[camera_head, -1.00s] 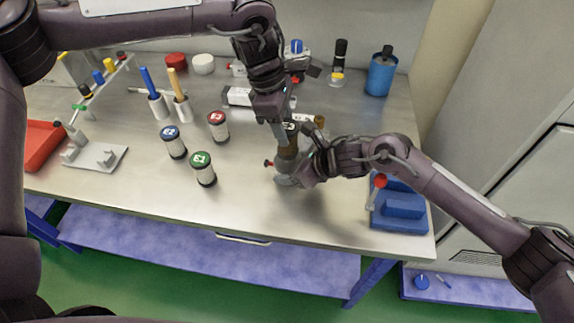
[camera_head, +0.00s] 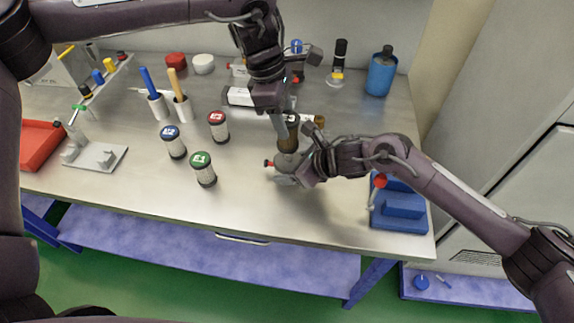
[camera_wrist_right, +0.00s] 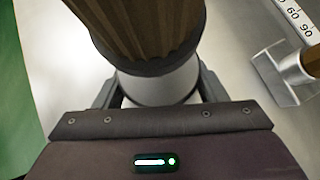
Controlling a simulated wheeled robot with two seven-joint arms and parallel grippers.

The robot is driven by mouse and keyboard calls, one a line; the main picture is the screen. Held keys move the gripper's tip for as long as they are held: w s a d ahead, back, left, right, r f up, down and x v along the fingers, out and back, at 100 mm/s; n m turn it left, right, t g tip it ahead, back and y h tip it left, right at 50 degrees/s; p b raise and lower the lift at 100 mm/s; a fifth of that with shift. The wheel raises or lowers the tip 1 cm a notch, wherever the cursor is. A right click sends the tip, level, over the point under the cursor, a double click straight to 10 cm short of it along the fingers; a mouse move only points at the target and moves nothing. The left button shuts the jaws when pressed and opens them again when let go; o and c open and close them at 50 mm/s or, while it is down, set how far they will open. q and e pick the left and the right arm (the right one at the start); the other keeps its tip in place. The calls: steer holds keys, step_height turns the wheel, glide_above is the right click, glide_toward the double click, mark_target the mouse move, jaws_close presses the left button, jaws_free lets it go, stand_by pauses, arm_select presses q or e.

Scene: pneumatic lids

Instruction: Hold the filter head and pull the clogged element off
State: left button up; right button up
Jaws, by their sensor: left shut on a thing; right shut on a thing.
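The filter head (camera_head: 286,166), grey with a red knob on its left, stands on the bench. My right gripper (camera_head: 300,168) is shut on it from the right. In the right wrist view the head's pale grey body (camera_wrist_right: 160,88) sits between the fingers. The clogged element (camera_head: 288,139), brown and pleated, is upright directly above the head; its pleats also fill the top of the right wrist view (camera_wrist_right: 150,28). My left gripper (camera_head: 286,122) is shut on the element's upper part from above, partly hiding it. I cannot tell whether element and head still touch.
A blue stand (camera_head: 400,210) with a red-knobbed lever is at the right. The front bench centre is clear.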

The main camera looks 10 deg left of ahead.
arm_select(q)
steer(key=shift+r, duration=2)
arm_select(e)
steer(key=shift+s+d+f, duration=0.1)
steer(key=shift+f, duration=0.15)
steer(key=o, duration=1)
steer(key=shift+r, duration=0.15)
steer(key=shift+r, duration=0.1)
steer(key=v, duration=1.1)
steer(key=shift+d+r, duration=0.2)
steer(key=shift+d, duration=0.1)
steer(key=shift+r, duration=0.1)
